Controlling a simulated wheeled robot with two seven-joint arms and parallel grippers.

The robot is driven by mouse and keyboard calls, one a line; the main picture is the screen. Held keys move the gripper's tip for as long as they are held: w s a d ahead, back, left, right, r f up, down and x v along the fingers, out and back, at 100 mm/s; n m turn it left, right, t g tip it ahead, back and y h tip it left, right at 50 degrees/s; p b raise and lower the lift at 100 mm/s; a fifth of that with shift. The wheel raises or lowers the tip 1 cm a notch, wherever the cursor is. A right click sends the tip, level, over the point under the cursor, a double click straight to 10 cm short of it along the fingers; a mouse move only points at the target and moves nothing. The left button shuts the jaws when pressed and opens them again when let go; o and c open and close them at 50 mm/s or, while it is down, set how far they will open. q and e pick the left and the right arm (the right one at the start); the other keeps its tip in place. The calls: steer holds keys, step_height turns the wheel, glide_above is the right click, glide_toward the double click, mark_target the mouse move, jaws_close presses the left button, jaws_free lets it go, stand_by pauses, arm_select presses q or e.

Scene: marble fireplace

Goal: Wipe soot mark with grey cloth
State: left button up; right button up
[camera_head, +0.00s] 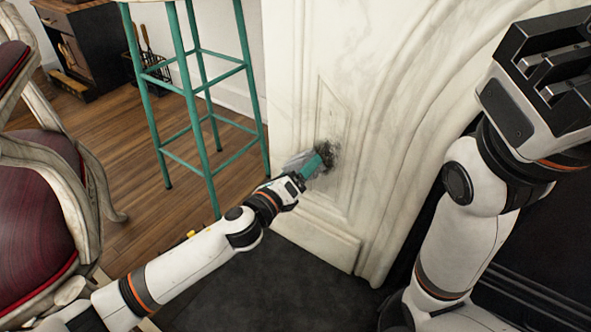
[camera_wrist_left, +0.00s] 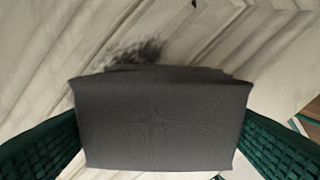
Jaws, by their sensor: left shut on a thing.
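The soot mark (camera_head: 327,152) is a dark smudge on the pale marble fireplace (camera_head: 345,105). In the left wrist view the soot (camera_wrist_left: 135,53) shows just beyond the far edge of the cloth, which hides part of it. My left gripper (camera_head: 314,166) is at the marble, just in front of the soot mark, shut on the grey cloth (camera_wrist_left: 160,118). The cloth spans between its green fingers and lies at or very near the marble; exact contact is unclear. In the head view the cloth (camera_head: 297,161) is mostly hidden by the gripper. My right gripper (camera_head: 560,75) is raised at the upper right; its jaw state is unclear.
A green stool (camera_head: 186,92) stands on the wooden floor left of the fireplace. A carved chair with a red seat (camera_head: 30,225) is at the left edge. A dark cabinet (camera_head: 95,45) stands at the back left.

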arm_select(q)
steer(key=shift+x, duration=1.2)
stand_by(0.4)
steer(key=shift+s+d, duration=0.1)
